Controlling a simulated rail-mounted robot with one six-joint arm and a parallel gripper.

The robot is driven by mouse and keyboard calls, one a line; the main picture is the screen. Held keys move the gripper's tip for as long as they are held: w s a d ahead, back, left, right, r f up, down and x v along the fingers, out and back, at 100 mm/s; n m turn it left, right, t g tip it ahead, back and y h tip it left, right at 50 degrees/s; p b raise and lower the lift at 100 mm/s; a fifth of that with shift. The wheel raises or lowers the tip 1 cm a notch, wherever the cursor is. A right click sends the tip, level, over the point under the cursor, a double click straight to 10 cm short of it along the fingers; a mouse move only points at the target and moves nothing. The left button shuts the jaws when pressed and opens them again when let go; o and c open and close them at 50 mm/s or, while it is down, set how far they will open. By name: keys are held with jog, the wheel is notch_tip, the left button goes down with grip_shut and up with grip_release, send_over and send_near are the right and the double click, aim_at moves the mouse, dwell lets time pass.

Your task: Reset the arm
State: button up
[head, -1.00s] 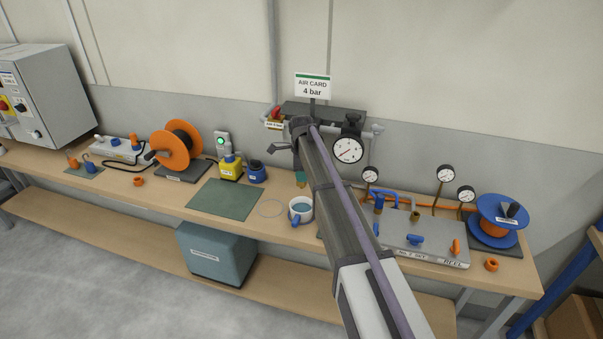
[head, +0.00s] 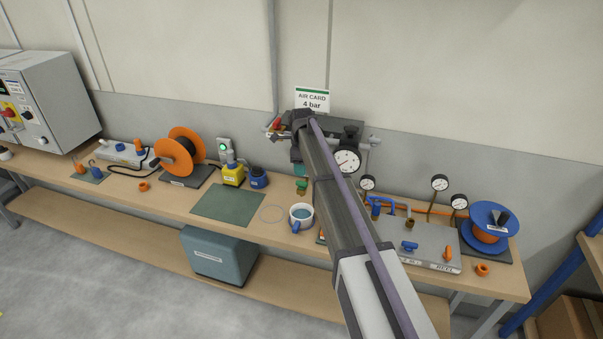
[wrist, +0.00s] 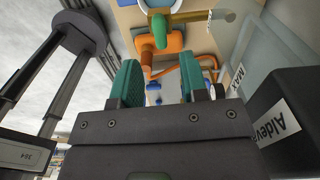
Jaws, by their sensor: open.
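My arm reaches up and away across the bench in the head view, its wrist in front of the regulator assembly under the air card (head: 312,97). My gripper (head: 299,169) points down there, with teal fingertips mostly hidden by the wrist. In the wrist view my gripper (wrist: 159,82) shows both teal fingers apart, with nothing held between them.
A pressure gauge (head: 346,161) sits right of my wrist. A mug (head: 301,217) and a green mat (head: 228,203) lie in front. A grey manifold panel (head: 428,252) and blue reel (head: 493,226) are right; an orange reel (head: 181,158) is left.

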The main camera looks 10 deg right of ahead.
jog(key=shift+f, duration=0.15)
jog(key=n, duration=0.2)
jog(key=shift+s+n, duration=0.1)
jog(key=shift+n, duration=0.3)
jog(key=s+f+n+b, duration=0.3)
jog(key=s+n, duration=0.7)
jog(key=s, duration=0.8)
jog(key=s+f+n+b, duration=0.3)
jog(key=s+n, duration=0.7)
jog(key=s, duration=0.8)
jog(key=shift+f+b, duration=0.4)
jog(key=shift+b, duration=0.15)
